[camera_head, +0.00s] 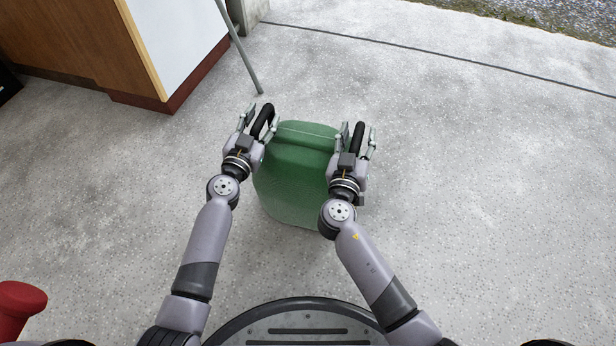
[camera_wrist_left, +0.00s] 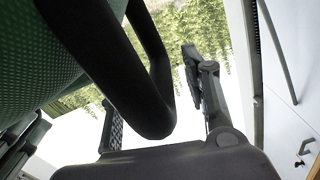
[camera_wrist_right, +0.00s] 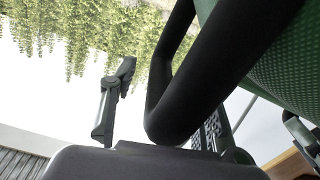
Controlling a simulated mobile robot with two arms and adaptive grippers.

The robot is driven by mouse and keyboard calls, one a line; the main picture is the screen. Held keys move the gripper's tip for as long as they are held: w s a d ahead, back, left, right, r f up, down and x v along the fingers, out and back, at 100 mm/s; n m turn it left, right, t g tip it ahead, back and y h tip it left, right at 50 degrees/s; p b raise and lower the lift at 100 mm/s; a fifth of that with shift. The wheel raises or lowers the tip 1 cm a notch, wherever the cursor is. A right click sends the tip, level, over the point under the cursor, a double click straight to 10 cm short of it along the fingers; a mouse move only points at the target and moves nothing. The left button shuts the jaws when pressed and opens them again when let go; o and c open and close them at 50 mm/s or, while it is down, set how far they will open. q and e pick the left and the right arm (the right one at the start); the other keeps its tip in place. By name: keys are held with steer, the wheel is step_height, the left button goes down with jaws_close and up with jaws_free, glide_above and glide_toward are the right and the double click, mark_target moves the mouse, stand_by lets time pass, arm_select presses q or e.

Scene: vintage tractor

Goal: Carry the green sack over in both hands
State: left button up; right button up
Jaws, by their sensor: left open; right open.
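The green sack (camera_head: 295,185) is in the middle of the head view, in front of my base, and appears to stand on the floor. It has a black loop handle on its left side (camera_head: 262,121) and another on its right side (camera_head: 358,137). My left gripper (camera_head: 259,122) is open, with the left handle (camera_wrist_left: 160,105) between its fingers. My right gripper (camera_head: 357,139) is open, with the right handle (camera_wrist_right: 170,115) between its fingers. The wrist views show finger gaps beside both handles. My wrists and forearms hide parts of the sack's sides.
A wooden cabinet (camera_head: 110,60) with a white side stands at the upper left. A thin grey pole (camera_head: 240,50) leans near it. A red object (camera_head: 18,308) is at the lower left. The concrete floor (camera_head: 480,180) to the right is clear, with gravel beyond.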

arm_select(q)
steer(key=shift+c, duration=0.5)
arm_select(e)
steer(key=shift+c, duration=0.5)
arm_select(q)
jaws_close()
arm_select(e)
jaws_close()
